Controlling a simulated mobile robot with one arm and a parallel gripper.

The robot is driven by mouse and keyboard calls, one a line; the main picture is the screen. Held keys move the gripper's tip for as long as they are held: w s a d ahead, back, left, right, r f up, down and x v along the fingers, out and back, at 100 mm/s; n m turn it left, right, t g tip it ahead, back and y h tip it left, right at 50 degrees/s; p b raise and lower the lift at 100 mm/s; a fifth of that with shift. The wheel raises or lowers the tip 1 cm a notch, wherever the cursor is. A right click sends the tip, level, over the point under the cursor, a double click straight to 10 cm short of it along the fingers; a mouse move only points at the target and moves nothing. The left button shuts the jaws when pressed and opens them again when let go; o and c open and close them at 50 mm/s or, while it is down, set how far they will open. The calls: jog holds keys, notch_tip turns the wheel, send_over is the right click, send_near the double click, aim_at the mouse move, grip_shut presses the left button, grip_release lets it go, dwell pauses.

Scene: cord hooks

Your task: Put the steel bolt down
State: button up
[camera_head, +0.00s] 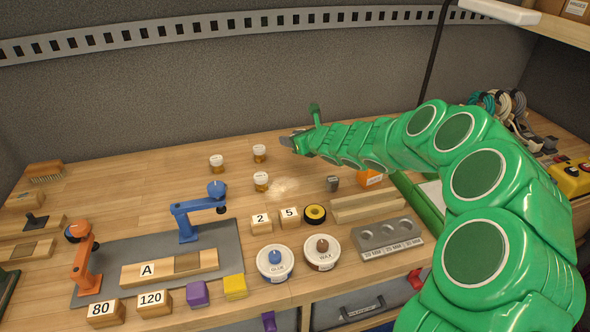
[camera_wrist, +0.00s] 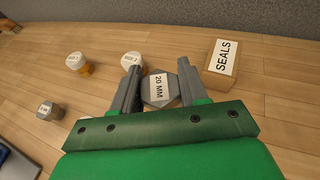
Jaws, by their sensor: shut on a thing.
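My gripper (camera_head: 296,144) is above the back part of the wooden bench. In the wrist view my gripper (camera_wrist: 158,88) is shut on the steel bolt (camera_wrist: 159,92), a grey piece with a white "20 MM" label between the two fingers. In the head view a small grey shape shows at the gripper tip, too small to make out. I cannot tell whether the bolt touches the bench. A grey rack (camera_head: 388,238) with round holes and size labels stands at the front right of the bench.
White-lidded jars (camera_head: 259,152) stand left of my gripper. The wrist view shows a "SEALS" box (camera_wrist: 222,64) close on the right and jars (camera_wrist: 77,62) to the left. A small grey block (camera_head: 332,184) and numbered blocks (camera_head: 261,223) stand nearer the front.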

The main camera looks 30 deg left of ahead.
aim_at(294, 168)
jog(key=shift+d+f, duration=0.1)
jog(key=shift+f, duration=4)
jog(key=shift+f, duration=0.15)
jog(key=o, duration=1.1)
jog(key=shift+r, duration=0.25)
jog(key=shift+v, duration=1.45)
jog(key=shift+r, duration=3.45)
